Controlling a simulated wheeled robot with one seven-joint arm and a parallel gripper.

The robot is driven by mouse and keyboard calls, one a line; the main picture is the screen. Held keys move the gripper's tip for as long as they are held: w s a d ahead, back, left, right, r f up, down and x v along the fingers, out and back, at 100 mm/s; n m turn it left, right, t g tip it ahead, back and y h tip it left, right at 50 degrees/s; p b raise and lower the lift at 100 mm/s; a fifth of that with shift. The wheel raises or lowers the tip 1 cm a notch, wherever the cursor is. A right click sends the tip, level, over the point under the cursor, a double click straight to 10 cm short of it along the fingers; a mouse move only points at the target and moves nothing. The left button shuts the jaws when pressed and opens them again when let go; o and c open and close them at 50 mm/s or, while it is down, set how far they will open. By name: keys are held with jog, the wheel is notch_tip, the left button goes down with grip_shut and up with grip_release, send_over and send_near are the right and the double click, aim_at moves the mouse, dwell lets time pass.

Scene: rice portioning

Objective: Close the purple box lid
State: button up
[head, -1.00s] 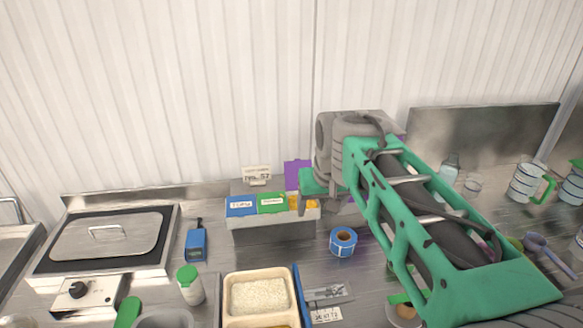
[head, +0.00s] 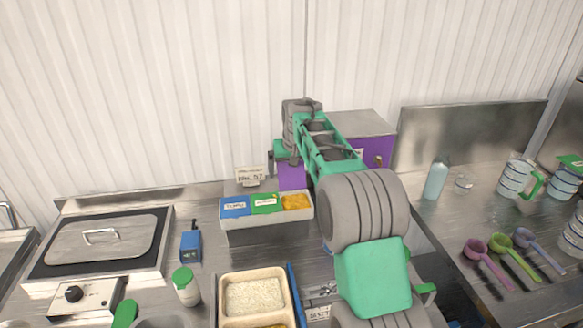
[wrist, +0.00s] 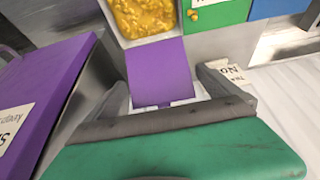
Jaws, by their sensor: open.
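The purple lid (head: 291,176) stands raised at the back of the right-hand compartment of the box row (head: 268,224). That compartment is open and shows orange-yellow food (head: 296,201), which the wrist view also shows (wrist: 150,14). The blue lid (head: 235,206) and green lid (head: 265,202) lie shut beside it. My gripper (wrist: 160,78) is open behind the raised purple lid (wrist: 158,68), with one grey finger toward each side of it in the wrist view. Whether the fingers touch the lid cannot be told. In the head view the fingertips are hidden.
A steel box with a purple front (head: 377,151) stands right of my gripper, close by in the wrist view (wrist: 45,95). A small label stand (head: 249,176) is behind the box row. A rice tray (head: 254,296) is in front. Scoops (head: 485,262) lie at right.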

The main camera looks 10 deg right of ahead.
jog(key=shift+f, duration=0.15)
jog(key=c, duration=2.1)
jog(key=shift+o, duration=0.2)
